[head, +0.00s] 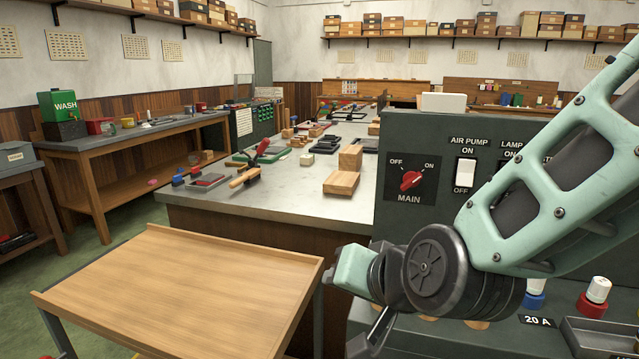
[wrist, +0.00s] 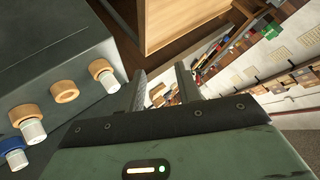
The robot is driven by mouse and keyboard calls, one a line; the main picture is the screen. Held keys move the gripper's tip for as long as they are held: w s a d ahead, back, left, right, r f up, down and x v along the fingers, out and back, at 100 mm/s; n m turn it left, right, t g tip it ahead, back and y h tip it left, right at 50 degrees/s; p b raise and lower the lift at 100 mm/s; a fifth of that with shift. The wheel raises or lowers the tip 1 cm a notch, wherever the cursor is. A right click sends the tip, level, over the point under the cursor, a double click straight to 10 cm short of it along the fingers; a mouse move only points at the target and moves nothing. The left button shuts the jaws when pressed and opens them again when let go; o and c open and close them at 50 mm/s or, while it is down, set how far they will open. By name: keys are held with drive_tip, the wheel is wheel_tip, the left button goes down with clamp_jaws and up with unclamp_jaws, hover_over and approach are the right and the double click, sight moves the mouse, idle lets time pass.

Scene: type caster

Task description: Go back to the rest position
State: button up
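My arm reaches across the right of the head view, in front of the grey-green control panel (head: 420,140). My gripper (head: 370,335) is low in that view, beside the panel's front and right of the wooden-topped cart. The arm partly hides it there. In the wrist view my gripper (wrist: 160,88) shows two dark fingers standing apart, with nothing held between them. Only distant background shows through the gap. The rest position itself is not marked in either view.
The panel carries a red MAIN knob (head: 411,181), a white rocker switch (head: 465,173) and a red-and-white terminal (head: 595,297). The wooden-topped cart (head: 190,290) is bare. Behind it, a workbench (head: 290,190) holds wooden blocks and tools. Green floor is open at left.

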drive_tip(key=s+d+n+g+h, duration=0.1)
drive_tip(key=s+d+n+g, duration=0.2)
drive_tip(key=s, duration=0.3)
drive_tip(key=s+d+f+n+g+h+p, duration=0.1)
drive_tip(key=s+d+n+g, duration=0.2)
drive_tip(key=s, duration=0.3)
drive_tip(key=s+d+n+g+h+p, duration=0.1)
drive_tip(key=s+d+n+g+h, duration=0.1)
drive_tip(key=s, duration=0.4)
drive_tip(key=shift+d+f+n+g, duration=0.3)
drive_tip(key=shift+d+n+g, duration=0.3)
drive_tip(key=shift+d+n, duration=0.2)
